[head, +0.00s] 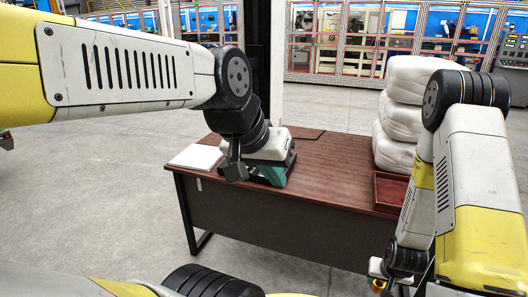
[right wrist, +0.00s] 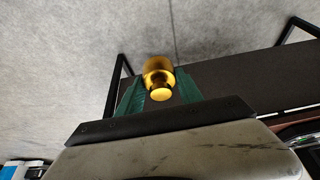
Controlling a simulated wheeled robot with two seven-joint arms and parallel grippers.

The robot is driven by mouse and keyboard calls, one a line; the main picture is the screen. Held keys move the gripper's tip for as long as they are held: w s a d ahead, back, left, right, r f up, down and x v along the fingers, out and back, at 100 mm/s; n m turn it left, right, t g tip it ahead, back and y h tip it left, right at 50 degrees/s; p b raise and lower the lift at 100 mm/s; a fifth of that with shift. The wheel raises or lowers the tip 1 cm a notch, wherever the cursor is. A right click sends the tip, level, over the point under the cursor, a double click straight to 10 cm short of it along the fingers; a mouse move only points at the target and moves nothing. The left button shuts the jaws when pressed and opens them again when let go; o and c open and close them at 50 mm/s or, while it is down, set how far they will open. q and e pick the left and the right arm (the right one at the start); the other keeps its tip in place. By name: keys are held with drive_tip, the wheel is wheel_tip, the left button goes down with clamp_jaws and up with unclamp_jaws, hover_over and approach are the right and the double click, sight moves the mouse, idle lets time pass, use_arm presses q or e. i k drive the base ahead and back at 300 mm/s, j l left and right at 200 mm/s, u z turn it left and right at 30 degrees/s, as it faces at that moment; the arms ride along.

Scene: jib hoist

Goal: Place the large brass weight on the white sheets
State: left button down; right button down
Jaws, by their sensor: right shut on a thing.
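The large brass weight (right wrist: 158,72) is a golden knobbed cylinder between the green fingers of my right gripper (right wrist: 160,93), which is shut on it. In the head view my right arm hangs at the lower right, before the table, and its forearm hides most of the gripper. The white sheets (head: 196,157) lie flat in a stack on the table's left end. My left gripper (head: 268,178), with teal fingers, is over the table's left part, just right of the sheets. Its fingertips are partly hidden, so its opening is unclear.
The brown table (head: 330,170) has a dark front panel and black legs. A red-brown tray (head: 390,192) stands at its right end, by a stack of white wrapped bundles (head: 408,115). A dark flat board (head: 304,133) lies at the back. The middle of the tabletop is clear.

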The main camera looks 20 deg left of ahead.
sight(199, 155)
drive_tip(key=i+j+u, duration=0.15)
drive_tip(key=u, duration=0.35)
drive_tip(key=i+j+u, duration=0.15)
drive_tip(key=u, duration=0.35)
drive_tip(key=i+u, duration=0.3)
drive_tip(key=u, duration=0.2)
